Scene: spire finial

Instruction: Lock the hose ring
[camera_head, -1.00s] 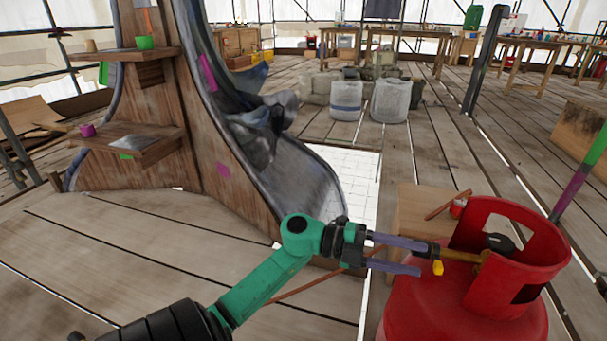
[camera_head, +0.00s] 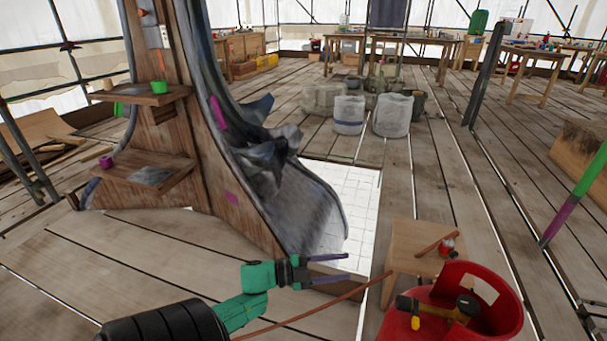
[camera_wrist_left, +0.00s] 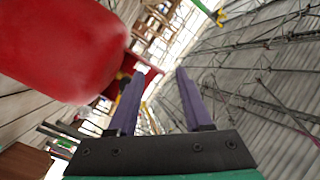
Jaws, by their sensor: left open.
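A red gas cylinder (camera_head: 505,318) with an open collar stands at the lower right, cut off by the picture edge. Inside its collar is a yellow and black valve fitting (camera_head: 463,308); a small yellow piece (camera_head: 415,322) shows at its left end. I cannot make out the hose ring clearly or whether it is locked. My left gripper (camera_head: 348,267), with purple fingers, is open and empty, left of the cylinder and apart from the valve. In the left wrist view the cylinder (camera_wrist_left: 60,50) fills the upper left, beside the open fingers (camera_wrist_left: 158,76). My right gripper is not in view.
An orange-brown hose (camera_head: 330,302) runs below my left gripper. A wooden spire structure (camera_head: 190,130) stands at left. The plank floor between is mostly clear.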

